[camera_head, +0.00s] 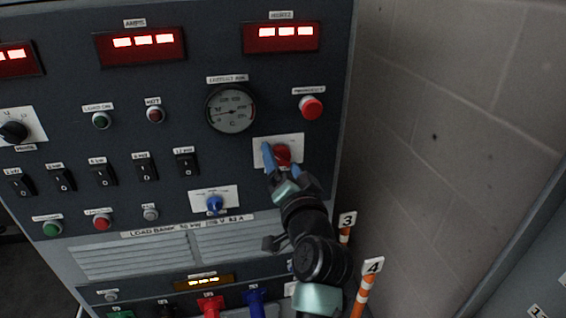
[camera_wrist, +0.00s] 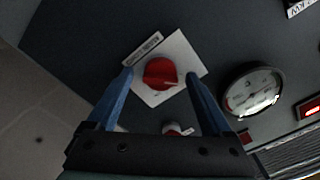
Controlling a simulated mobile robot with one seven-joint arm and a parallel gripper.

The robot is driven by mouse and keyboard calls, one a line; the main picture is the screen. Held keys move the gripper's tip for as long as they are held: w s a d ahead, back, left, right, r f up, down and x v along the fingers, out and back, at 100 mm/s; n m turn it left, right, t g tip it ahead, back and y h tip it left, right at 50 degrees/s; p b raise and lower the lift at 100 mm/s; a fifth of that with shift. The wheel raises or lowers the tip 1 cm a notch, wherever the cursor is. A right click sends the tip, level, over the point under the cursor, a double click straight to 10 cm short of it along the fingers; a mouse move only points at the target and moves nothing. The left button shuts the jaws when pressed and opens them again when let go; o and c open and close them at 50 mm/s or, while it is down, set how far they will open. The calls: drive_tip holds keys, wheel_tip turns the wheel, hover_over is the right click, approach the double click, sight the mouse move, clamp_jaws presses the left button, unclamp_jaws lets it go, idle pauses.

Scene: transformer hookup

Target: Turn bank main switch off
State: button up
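The bank main switch appears to be the red rotary knob (camera_head: 282,153) on a white plate (camera_head: 292,141), at the right side of the dark panel. In the wrist view the red knob (camera_wrist: 158,72) lies between the two blue fingers, with a light mark toward its lower right. My gripper (camera_head: 283,167) is at the knob, coming from below in the head view. In the wrist view my gripper (camera_wrist: 160,77) is open, with gaps visible between the knob and both fingers. The small plate lettering cannot be read.
A round gauge (camera_head: 230,109) and a red push button (camera_head: 311,107) sit above the knob. A blue knob (camera_head: 214,204) and black rocker switches (camera_head: 187,164) are to the left. Orange-striped posts (camera_head: 364,292) stand at the lower right, before a block wall (camera_head: 440,120).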

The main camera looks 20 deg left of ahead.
drive_tip(key=p+v, duration=0.1)
drive_tip(key=v, duration=1.2)
